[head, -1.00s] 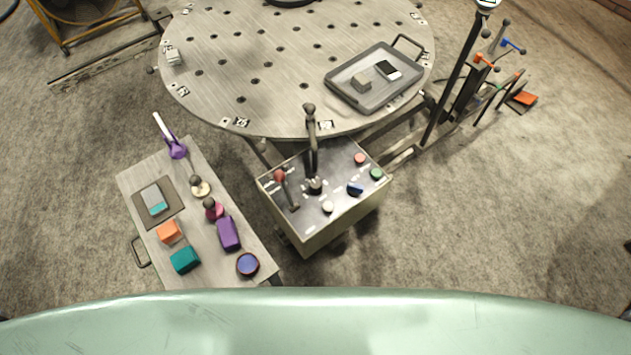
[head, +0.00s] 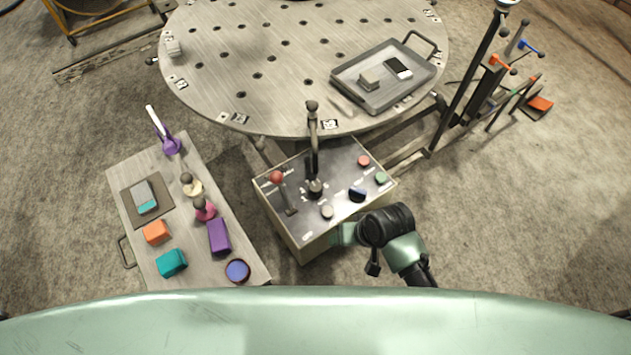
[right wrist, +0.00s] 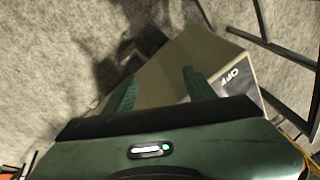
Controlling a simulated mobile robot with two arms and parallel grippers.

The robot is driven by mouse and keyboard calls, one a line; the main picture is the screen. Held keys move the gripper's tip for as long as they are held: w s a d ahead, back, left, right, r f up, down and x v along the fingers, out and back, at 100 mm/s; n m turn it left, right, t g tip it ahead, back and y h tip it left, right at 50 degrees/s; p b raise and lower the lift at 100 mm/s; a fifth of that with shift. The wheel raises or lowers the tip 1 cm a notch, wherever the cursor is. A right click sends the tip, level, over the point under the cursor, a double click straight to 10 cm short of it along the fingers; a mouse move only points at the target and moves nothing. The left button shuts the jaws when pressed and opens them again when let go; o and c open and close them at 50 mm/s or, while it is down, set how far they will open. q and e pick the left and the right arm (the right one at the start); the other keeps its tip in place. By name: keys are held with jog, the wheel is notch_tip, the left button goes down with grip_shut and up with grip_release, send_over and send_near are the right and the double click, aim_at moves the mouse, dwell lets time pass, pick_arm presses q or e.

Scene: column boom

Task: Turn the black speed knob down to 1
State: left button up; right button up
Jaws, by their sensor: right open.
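The control box (head: 300,228) stands in front of the round table. On its top, a dark knob (head: 315,188) with pale marks around it sits at the middle; it looks like the black speed knob, but its setting is too small to read. My right gripper (right wrist: 160,72) is open and empty in the right wrist view, its two green fingers apart in front of the box's side. In the head view my right arm is by the box's near right side, below the panel top and apart from the knob; its fingers are mostly hidden there. My left gripper is out of view.
A side table (head: 160,237) stands left.

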aim_at(315, 186)
jog(key=shift+g, duration=0.8)
jog(key=w+a+r, duration=0.2)
jog(key=a, duration=0.1)
jog(key=w+a+r, duration=0.2)
jog(key=a+r, duration=0.1)
jog(key=w+a+r, duration=0.3)
jog(key=shift+a+r+b, duration=0.1)
jog(key=shift+a+b, duration=0.2)
jog(key=shift+b, duration=0.05)
jog(key=w+r+m+h, duration=0.1)
jog(key=w, duration=0.1)
jog(key=w+d+r+m+h, duration=0.1)
jog(key=w, duration=0.1)
jog(key=w+r+m, duration=0.1)
jog(key=w, duration=0.1)
jog(key=shift+w+d+r+g+h, duration=0.25)
jog(key=shift+w+g+h, duration=0.05)
jog(key=shift+w+h, duration=0.1)
notch_tip(315, 186, down, 8)
jog(key=shift+r, duration=0.1)
grip_shut()
